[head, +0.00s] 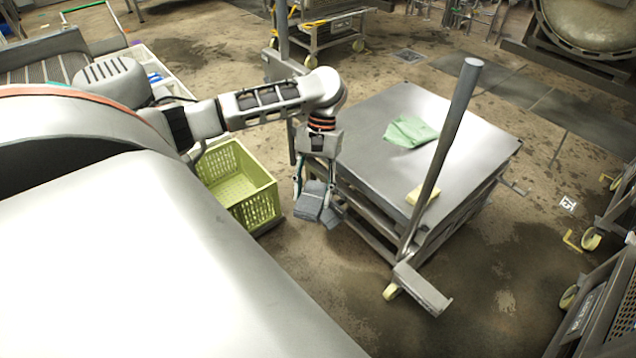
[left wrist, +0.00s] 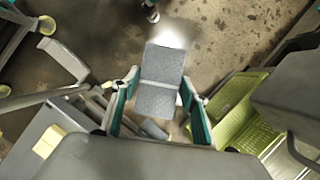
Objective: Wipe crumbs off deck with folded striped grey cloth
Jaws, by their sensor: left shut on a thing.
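My left gripper (head: 316,194) hangs in front of the near left edge of the metal deck (head: 375,168), beside it and not over its top. It is shut on a folded grey cloth (head: 310,207). In the left wrist view the cloth (left wrist: 158,82) sits between the two fingers, with a lighter line across it. Its stripes are not clear. The deck is the flat top of a wheeled stack. I cannot make out crumbs on it. My right gripper is not in view.
A green cloth (head: 410,132) lies on the deck, and a yellow block (head: 422,195) sits at its near edge. A slanting metal post (head: 440,150) rises in front of the deck. A yellow-green crate (head: 238,187) stands left of my gripper. Wet floor shows around.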

